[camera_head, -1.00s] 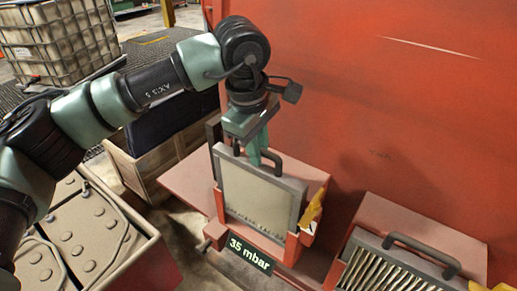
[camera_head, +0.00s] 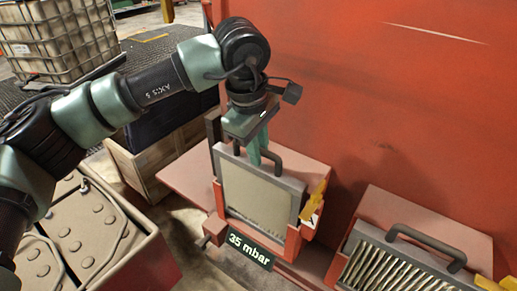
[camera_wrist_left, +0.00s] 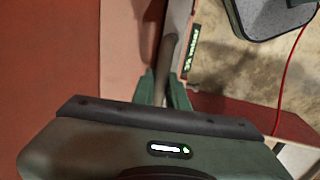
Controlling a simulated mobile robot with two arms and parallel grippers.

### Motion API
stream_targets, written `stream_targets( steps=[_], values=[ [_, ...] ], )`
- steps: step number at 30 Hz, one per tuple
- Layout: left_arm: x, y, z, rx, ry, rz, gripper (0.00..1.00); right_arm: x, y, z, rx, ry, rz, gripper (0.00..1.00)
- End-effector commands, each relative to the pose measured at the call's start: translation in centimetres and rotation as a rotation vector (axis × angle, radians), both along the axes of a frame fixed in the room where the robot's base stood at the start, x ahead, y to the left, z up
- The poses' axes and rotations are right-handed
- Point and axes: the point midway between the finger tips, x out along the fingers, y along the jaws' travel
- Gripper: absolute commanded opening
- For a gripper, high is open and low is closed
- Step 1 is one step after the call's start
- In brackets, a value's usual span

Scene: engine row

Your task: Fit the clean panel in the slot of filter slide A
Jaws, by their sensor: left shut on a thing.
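A pale, grey-framed filter panel (camera_head: 255,196) stands nearly upright in the red filter slide (camera_head: 293,246) that bears a "35 mbar" sign (camera_head: 250,250). Its lower part is within the slide's red sides; its top edge and dark handle (camera_head: 292,159) stand above. I cannot tell whether it is fully seated, and no letter A is readable. My left gripper (camera_head: 263,160) is over the panel's top, shut on the handle. In the left wrist view, the fingers (camera_wrist_left: 164,90) close around the dark handle (camera_wrist_left: 167,52). My right gripper is not in view.
A yellow lever (camera_head: 316,200) stands at the slide's right side. A second unit with a pleated panel (camera_head: 385,270) and a handle is at the right. A red wall (camera_head: 380,100) rises close behind. A box of brown lidded blocks (camera_head: 140,262) and a wooden crate (camera_head: 150,170) are at left.

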Motion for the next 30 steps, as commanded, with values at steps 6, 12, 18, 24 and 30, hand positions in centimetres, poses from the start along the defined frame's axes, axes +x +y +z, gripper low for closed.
stream_targets(
  steps=[6, 12, 18, 24, 30],
  values=[
    [0.0, 0.0, -0.5, -0.002, -0.002, 0.0, 0.0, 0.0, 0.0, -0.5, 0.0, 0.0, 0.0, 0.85],
    [0.0, 0.0, -1.0, -0.002, -0.002, 0.0, 0.0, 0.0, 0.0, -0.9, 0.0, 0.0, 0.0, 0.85],
    [0.0, 0.0, -1.5, -0.002, -0.002, 0.0, 0.0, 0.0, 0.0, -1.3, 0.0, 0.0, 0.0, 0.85],
    [0.0, 0.0, -1.9, -0.002, -0.002, 0.0, 0.0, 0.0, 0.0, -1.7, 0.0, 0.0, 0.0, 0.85],
    [0.0, 0.0, -2.4, -0.002, -0.002, 0.0, 0.0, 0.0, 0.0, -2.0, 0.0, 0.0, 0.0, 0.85]
  ],
)
